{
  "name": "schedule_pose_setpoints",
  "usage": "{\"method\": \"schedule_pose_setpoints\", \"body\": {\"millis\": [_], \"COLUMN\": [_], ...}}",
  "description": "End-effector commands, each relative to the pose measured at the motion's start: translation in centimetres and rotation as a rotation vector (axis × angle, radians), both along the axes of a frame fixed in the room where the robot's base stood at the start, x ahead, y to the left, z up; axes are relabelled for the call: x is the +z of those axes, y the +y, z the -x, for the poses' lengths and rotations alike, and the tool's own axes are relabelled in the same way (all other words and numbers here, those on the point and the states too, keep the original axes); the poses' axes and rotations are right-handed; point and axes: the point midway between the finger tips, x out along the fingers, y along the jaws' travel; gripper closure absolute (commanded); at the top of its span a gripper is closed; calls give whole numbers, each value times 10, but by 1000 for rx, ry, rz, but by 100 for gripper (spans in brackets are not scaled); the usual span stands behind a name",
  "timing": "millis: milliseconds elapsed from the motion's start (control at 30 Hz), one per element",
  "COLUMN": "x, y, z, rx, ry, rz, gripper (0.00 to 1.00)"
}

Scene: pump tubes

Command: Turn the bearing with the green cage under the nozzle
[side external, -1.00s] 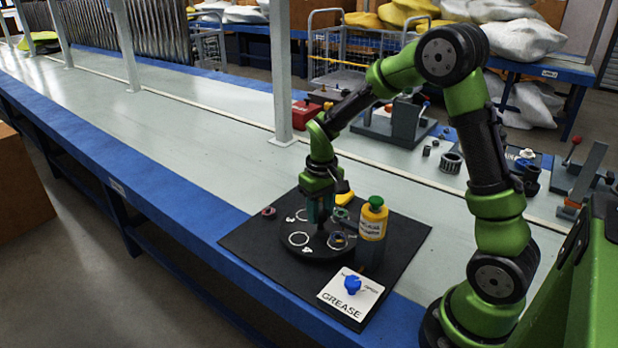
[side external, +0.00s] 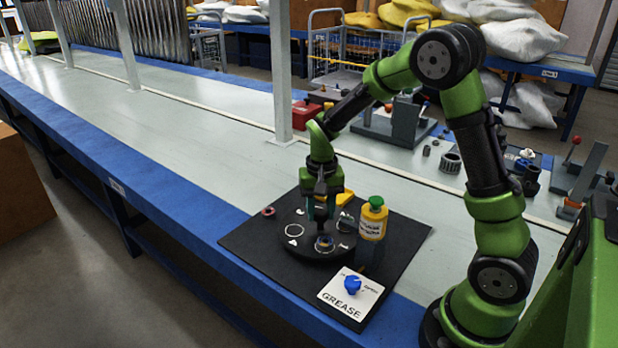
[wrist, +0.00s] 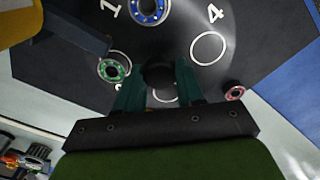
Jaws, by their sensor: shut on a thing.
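My gripper (side external: 320,208) points down over the middle of the round black turntable (side external: 300,250). In the wrist view its fingers are shut on the dark central knob (wrist: 158,74). The bearing with the green cage (wrist: 115,69) lies on the turntable left of the knob; in the side view it is at the right edge (side external: 344,226). The dark nozzle arm (wrist: 80,30) reaches from the yellow bottle (side external: 373,218) to the upper edge of this bearing; whether it is exactly over it, I cannot tell. A blue-caged bearing (wrist: 148,10) sits at the turntable's front (side external: 324,243).
A red-caged bearing (side external: 268,211) lies off the turntable on the black mat (side external: 390,262). White rings and numbers mark the turntable. The long bench (side external: 170,150) to the left is clear.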

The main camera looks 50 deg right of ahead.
Motion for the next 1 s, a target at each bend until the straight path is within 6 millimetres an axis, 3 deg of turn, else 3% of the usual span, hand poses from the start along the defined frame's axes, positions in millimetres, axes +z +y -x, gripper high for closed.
{"method": "schedule_pose_setpoints", "body": {"millis": [1000], "x": [2], "y": [0], "z": [-1], "rx": [-510], "ry": [-4], "rz": [0], "gripper": [100]}}
